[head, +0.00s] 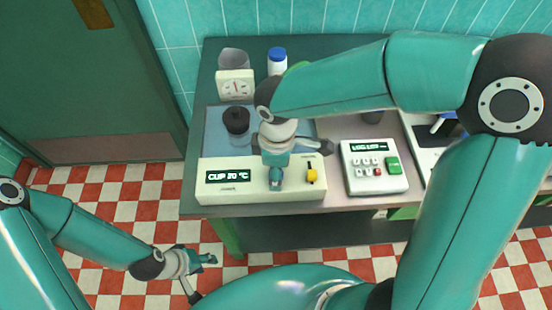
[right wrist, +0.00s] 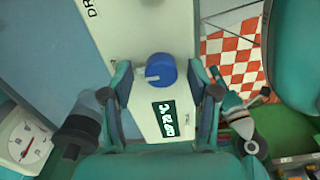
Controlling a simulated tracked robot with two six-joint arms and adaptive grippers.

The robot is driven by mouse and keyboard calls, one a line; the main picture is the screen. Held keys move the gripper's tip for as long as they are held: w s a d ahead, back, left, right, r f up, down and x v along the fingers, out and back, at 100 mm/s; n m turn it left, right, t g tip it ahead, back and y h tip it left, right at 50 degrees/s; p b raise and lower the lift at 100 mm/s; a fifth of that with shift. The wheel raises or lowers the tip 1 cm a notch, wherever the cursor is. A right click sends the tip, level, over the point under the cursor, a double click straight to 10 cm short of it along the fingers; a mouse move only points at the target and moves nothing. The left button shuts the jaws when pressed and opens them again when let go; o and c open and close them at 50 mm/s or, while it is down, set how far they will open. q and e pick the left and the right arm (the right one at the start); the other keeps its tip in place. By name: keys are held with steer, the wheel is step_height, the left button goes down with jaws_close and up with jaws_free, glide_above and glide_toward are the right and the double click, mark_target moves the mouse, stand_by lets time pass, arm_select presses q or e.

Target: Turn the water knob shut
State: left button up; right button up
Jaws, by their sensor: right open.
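The white control box (head: 235,190) stands at the table's front edge, its display reading about "CUP 20 °C". In the right wrist view a blue round knob with a pale pointer line (right wrist: 160,70) sits on the box, near the display (right wrist: 167,118). My right gripper (head: 275,178) hangs over the box and hides that knob in the head view. Its open fingers stand on either side of the knob in the right wrist view; contact cannot be made out. A yellow knob (head: 312,176) is to its right in the head view. My left gripper (head: 201,278) is open and empty, low over the floor.
A black-lidded jar (head: 237,121) stands behind the box, left of my right gripper. A dial scale (head: 235,85) and a blue-capped bottle (head: 277,62) are farther back. A keypad unit (head: 374,168) with a green button is at right. Checkered floor (head: 150,215) is clear at left.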

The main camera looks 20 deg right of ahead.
step_height(320, 180, up, 12)
stand_by(0.5)
steer(key=shift+f, duration=0.15)
